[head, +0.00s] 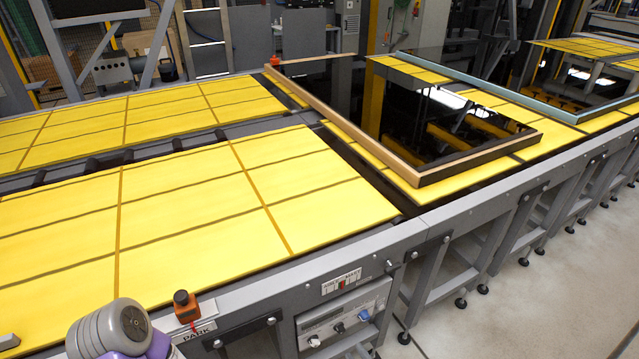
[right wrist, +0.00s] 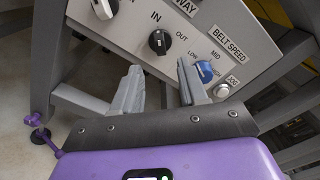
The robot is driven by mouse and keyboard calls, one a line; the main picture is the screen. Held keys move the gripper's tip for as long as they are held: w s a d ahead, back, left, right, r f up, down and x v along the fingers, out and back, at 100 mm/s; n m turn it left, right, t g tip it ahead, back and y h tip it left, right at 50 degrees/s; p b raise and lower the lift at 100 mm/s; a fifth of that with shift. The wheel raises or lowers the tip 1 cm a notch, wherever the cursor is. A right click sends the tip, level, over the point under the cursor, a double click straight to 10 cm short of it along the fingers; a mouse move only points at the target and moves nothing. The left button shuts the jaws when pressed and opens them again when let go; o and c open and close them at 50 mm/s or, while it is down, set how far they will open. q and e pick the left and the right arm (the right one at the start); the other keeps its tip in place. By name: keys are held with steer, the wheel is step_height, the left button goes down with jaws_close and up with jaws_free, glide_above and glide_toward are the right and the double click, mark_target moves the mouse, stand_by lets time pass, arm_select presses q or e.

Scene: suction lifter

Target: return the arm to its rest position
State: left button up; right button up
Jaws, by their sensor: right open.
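My right gripper (right wrist: 158,68) shows in the right wrist view, its two grey fingers apart with nothing held between them. It faces the control panel (right wrist: 130,20). A black knob (right wrist: 158,41) marked IN and OUT shows above the gap between the fingertips. A blue belt-speed knob (right wrist: 205,71) shows just right of the right finger. I cannot tell how far the fingers are from the panel. In the head view, a grey and purple part of my arm is at the bottom left; the fingers are not visible there. My left gripper is not in view.
In the head view, yellow panels (head: 170,205) cover the conveyor, and a dark framed panel (head: 380,110) lies farther along. The control panel (head: 322,322) is on the conveyor's near side. Open floor (head: 560,290) lies right.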

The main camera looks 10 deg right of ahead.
steer(key=s+a+r+n+g+y, duration=0.3)
steer(key=s+a+n+g+y, duration=0.35)
steer(key=a+g, duration=0.4)
steer(key=s+a+n+g, duration=0.5)
steer(key=s+g, duration=0.1)
steer(key=s, duration=0.3)
steer(key=s+d+r+n+g+h, duration=0.2)
steer(key=s+d+n+g+h, duration=0.3)
steer(key=s, duration=0.3)
step_height(320, 180, up, 5)
steer(key=w+d+n+t+h, duration=0.1)
steer(key=w+n+t+h, duration=0.1)
steer(key=t, duration=0.3)
steer(key=shift+w+d+r+n+h, duration=0.2)
steer(key=shift+w+d+n+h, duration=0.1)
steer(key=shift+n+h, duration=0.5)
